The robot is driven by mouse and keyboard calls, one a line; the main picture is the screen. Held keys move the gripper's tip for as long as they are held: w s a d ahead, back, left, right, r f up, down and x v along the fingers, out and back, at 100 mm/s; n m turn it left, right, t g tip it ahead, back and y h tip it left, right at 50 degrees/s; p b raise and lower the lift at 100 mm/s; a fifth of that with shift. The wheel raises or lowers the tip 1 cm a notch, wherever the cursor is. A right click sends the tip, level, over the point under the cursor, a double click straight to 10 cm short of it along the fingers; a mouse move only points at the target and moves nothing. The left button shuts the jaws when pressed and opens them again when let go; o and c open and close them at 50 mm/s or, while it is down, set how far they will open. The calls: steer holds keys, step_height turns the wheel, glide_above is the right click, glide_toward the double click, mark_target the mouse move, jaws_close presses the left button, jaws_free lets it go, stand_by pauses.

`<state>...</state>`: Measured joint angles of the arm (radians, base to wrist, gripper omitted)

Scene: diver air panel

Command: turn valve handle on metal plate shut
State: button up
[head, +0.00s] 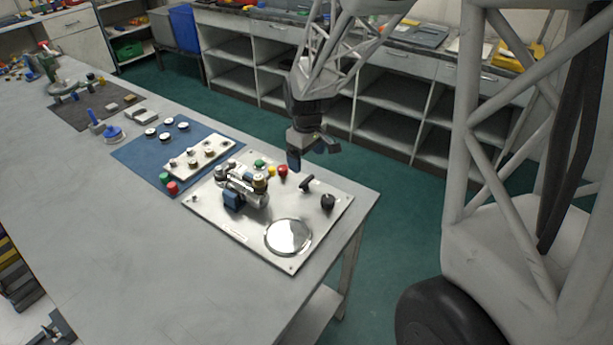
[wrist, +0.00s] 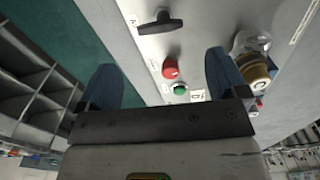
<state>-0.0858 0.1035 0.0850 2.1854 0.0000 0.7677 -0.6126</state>
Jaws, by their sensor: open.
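The metal plate (head: 225,217) lies at the near right end of the grey bench. A black T-shaped valve handle (head: 307,183) stands near its right edge; it also shows at the top of the wrist view (wrist: 160,23), its bar lying roughly across the picture. My gripper (head: 312,158) is open and empty, above the plate's far edge and apart from the handle. In the wrist view, its two blue fingers (wrist: 164,70) are spread wide, with a red button (wrist: 170,68) and a green button (wrist: 180,90) seen between them.
Beside the handle are a black knob (head: 328,201) and a round silver disc (head: 288,237). A metal valve assembly with brass parts (head: 260,182) rises left of the handle. A blue mat (head: 140,155) with a white block and small parts lies farther left. Open floor lies beyond the bench edge.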

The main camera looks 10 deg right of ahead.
mark_target(307, 180)
steer(key=shift+f, duration=3.85)
steer(key=c, duration=0.9)
